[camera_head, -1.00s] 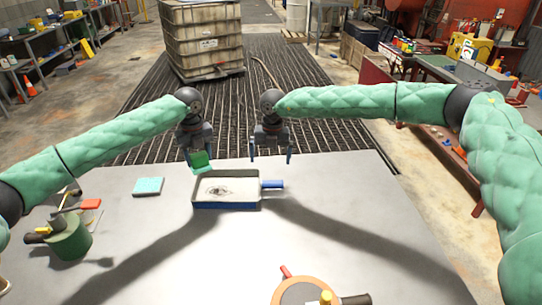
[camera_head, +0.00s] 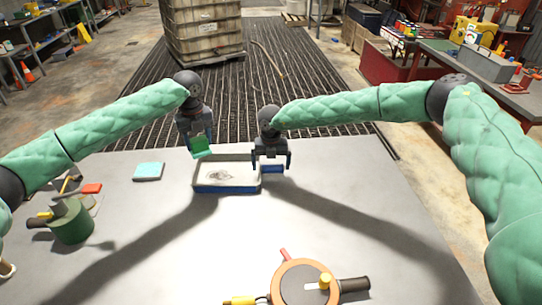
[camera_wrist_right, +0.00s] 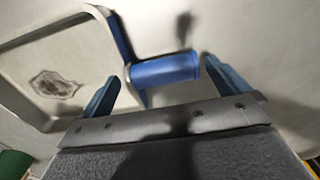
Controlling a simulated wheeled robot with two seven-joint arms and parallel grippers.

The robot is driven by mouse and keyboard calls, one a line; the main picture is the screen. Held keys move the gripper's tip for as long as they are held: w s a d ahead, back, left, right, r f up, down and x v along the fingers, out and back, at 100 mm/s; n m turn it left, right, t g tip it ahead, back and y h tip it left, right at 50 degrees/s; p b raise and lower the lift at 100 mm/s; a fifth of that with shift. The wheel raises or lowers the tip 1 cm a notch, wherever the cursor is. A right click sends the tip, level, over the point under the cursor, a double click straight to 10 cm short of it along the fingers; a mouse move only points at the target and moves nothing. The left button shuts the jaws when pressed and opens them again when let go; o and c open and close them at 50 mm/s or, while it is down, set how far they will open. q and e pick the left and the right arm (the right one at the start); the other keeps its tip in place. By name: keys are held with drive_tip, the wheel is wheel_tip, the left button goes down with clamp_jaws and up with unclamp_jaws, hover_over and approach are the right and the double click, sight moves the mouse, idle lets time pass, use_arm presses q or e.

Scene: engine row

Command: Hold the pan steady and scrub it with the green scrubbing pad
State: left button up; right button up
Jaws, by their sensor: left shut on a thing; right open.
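The pan (camera_head: 225,186) is a shallow rectangular tray with blue sides, lying on the grey table. It has a dark stain on its floor and a short blue handle (camera_head: 272,169) on its right side. My left gripper (camera_head: 200,147) is shut on the green scrubbing pad (camera_head: 201,148) and holds it above the pan's far left part. My right gripper (camera_head: 271,162) is open above the handle. In the right wrist view the handle (camera_wrist_right: 165,70) lies between the two blue fingers (camera_wrist_right: 168,88), and the stained pan floor (camera_wrist_right: 58,85) shows at left.
A light blue pad (camera_head: 148,171) lies left of the pan. A green pot with tools (camera_head: 72,222) stands at the left. A round orange-rimmed object (camera_head: 303,283) is at the front. The table's right side is clear.

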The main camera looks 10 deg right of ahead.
drive_tip(key=shift+f, duration=0.65)
drive_tip(key=c, duration=1.3)
drive_tip(key=shift+o, duration=0.2)
